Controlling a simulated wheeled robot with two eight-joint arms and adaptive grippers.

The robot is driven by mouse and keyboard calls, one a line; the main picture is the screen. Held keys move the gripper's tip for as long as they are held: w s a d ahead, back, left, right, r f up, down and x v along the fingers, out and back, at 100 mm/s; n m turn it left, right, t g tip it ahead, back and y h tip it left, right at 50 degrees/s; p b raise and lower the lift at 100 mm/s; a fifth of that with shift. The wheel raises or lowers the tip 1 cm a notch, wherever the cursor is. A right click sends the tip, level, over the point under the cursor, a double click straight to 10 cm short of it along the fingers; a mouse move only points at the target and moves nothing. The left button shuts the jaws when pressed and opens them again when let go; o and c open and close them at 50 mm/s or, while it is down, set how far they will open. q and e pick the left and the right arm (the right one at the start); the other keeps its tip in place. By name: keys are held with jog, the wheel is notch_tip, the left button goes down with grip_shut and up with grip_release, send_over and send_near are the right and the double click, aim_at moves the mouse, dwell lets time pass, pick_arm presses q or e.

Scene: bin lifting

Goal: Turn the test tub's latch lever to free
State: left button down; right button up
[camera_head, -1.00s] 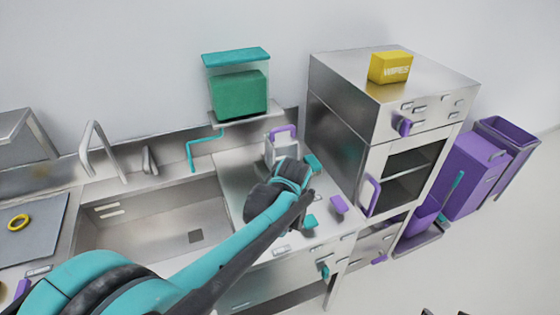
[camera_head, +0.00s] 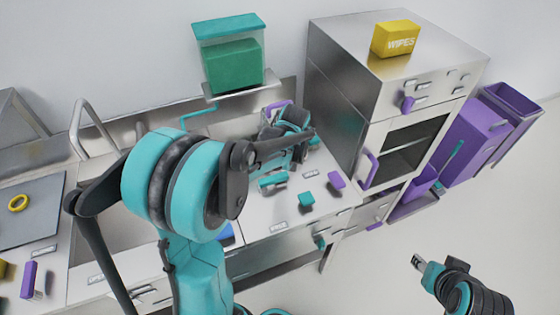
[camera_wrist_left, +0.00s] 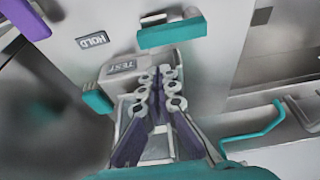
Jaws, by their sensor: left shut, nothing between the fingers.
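A grey box marked TEST (camera_wrist_left: 125,72), which I take for the test tub, sits by my left gripper (camera_wrist_left: 160,88) in the left wrist view. That gripper is shut and empty, its tips close beside the box; contact is unclear. In the head view the left hand (camera_head: 287,143) mostly hides the tub, and a purple handle (camera_head: 277,106) shows behind it. A teal bar (camera_wrist_left: 172,31) lies on the counter, with a HOLD label (camera_wrist_left: 93,39) to its left. A smaller teal piece (camera_wrist_left: 97,102) is beside the box. I cannot tell which teal part is the lever. My right gripper (camera_head: 418,262) is low, away from the counter.
A steel cabinet (camera_head: 345,90) with a yellow wipes box (camera_head: 396,39) stands right of the workspace. A shelf holding a teal-lidded container (camera_head: 232,60) hangs behind. A purple block (camera_head: 336,180) and a teal block (camera_head: 306,199) sit near the counter's front. The sink is left.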

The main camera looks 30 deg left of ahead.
aim_at(281, 174)
pick_arm(q)
jog(key=b+x, duration=0.1)
jog(key=x, duration=0.7)
jog(key=shift+w+b, duration=0.1)
jog(key=shift+b, duration=0.3)
